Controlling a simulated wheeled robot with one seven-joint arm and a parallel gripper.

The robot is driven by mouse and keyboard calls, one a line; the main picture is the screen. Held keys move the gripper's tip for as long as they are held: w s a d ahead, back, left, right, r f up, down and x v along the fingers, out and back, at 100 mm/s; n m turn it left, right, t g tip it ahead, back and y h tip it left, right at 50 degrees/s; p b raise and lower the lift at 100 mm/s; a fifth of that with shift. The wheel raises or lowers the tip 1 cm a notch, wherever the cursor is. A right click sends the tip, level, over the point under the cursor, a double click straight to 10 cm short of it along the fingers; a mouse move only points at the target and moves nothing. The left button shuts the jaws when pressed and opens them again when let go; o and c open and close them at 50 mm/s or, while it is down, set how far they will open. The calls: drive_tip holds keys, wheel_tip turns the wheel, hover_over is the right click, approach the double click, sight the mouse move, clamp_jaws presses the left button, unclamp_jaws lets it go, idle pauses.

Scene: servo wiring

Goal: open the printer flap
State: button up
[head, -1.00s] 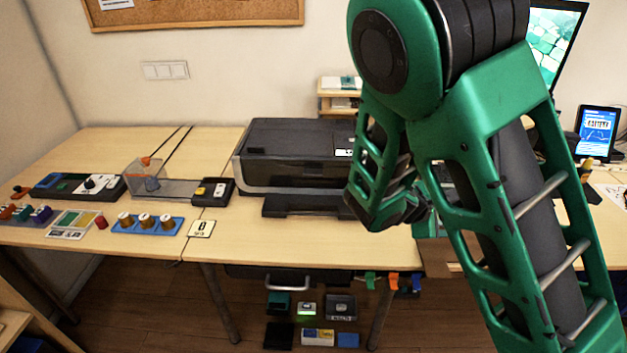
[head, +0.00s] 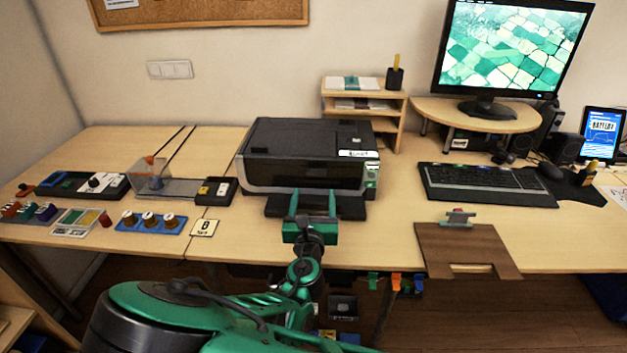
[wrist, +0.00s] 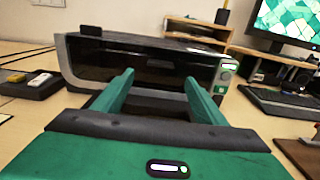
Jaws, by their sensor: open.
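The black and grey printer (head: 300,140) stands on the desk in the middle of the head view. Its dark front flap (head: 300,174) looks upright and closed, with a low black tray (head: 351,207) sticking out below it. In the wrist view the printer (wrist: 180,47) fills the upper middle, and the flap (wrist: 150,68) faces me. My gripper (head: 314,193) is in front of the printer, over the tray. Its two green fingers are apart and empty, pointing at the flap in the wrist view (wrist: 158,82). I cannot tell whether the fingertips touch the flap.
A black box with switches (head: 215,191) stands left of the printer. A keyboard (head: 485,184) and a brown clipboard (head: 440,245) lie to the right. A wooden shelf (head: 398,104) and a monitor (head: 515,45) stand behind. Bare desk lies between printer and keyboard.

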approach(303, 180)
drive_tip(key=w+d+r, duration=0.4)
drive_tip(key=w, duration=0.1)
drive_tip(key=shift+w+d+r, duration=0.1)
drive_tip(key=shift+d, duration=0.1)
